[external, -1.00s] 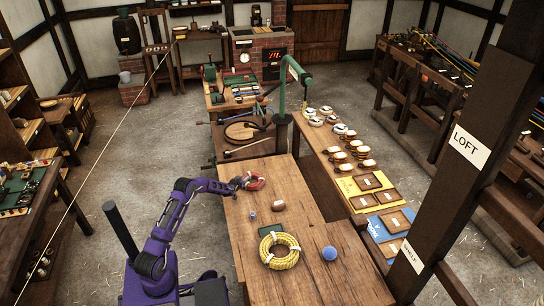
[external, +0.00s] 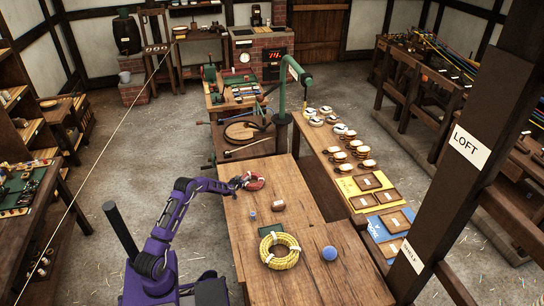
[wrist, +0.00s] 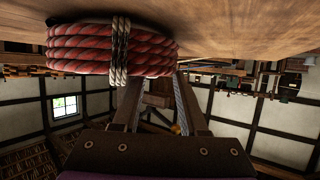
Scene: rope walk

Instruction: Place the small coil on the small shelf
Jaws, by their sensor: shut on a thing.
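A small red coil (external: 255,183) is at my gripper, over the left edge of the wooden bench. In the wrist view the red coil (wrist: 85,50) fills the upper left, with a tan rope tie around it. My gripper (external: 240,183) is shut on the coil at the tied side. In the wrist view my two fingers (wrist: 158,95) reach up to the coil, and their tips are partly hidden. The coil is close to the bench top; I cannot tell whether it touches. I cannot make out for certain which shelf is the small shelf.
A yellow coil (external: 279,250), a blue ball (external: 329,253), a brown block (external: 278,205) and a small blue piece (external: 252,215) are on the bench (external: 235,225). A green post (external: 283,110) stands at its far end. A dark post (external: 470,150) with signs rises at right.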

